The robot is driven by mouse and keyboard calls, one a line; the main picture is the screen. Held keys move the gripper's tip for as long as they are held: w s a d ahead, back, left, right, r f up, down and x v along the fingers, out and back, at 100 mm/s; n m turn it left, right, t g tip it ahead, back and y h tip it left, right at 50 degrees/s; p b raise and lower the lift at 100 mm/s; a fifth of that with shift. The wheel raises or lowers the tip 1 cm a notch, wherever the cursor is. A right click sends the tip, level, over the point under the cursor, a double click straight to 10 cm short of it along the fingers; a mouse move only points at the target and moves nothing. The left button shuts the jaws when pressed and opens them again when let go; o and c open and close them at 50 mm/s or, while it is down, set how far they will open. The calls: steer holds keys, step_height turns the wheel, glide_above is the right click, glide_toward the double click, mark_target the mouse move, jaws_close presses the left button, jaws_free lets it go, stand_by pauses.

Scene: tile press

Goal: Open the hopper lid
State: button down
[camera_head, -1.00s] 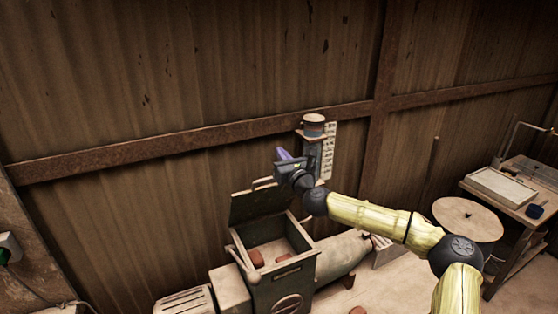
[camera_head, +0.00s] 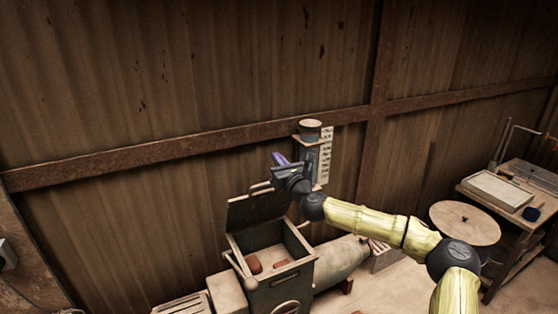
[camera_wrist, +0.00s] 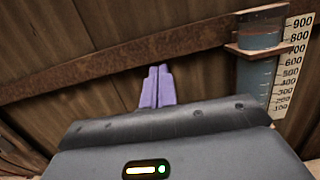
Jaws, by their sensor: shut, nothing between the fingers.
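The hopper (camera_head: 280,284) is a dark green box at the lower middle of the head view, its top open. Its lid (camera_head: 256,208) stands raised at the back, tilted up toward the wall, with a pale handle (camera_head: 260,187) on its upper edge. Reddish lumps (camera_head: 254,264) lie inside the hopper. My gripper (camera_head: 279,158) is above and to the right of the lid, apart from it. In the wrist view its purple fingers (camera_wrist: 158,87) are together with nothing between them. The lid does not show in the wrist view.
A measuring cylinder (camera_wrist: 257,75) with a number scale (camera_wrist: 292,60) is on the wall close to my gripper's right. A large pale cylindrical body (camera_head: 342,260) lies right of the hopper. A round disc (camera_head: 465,222) and a workbench (camera_head: 520,190) stand farther right.

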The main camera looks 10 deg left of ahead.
stand_by(0.5)
steer(key=shift+s+d+f+b, duration=0.2)
steer(key=shift+s+d+b, duration=0.05)
steer(key=shift+s+b, duration=0.1)
steer(key=b+v, duration=0.7)
steer(key=v, duration=0.9)
steer(key=shift+s+d, duration=0.15)
steer(key=shift+s, duration=0.1)
steer(key=c, duration=2.2)
jaws_free()
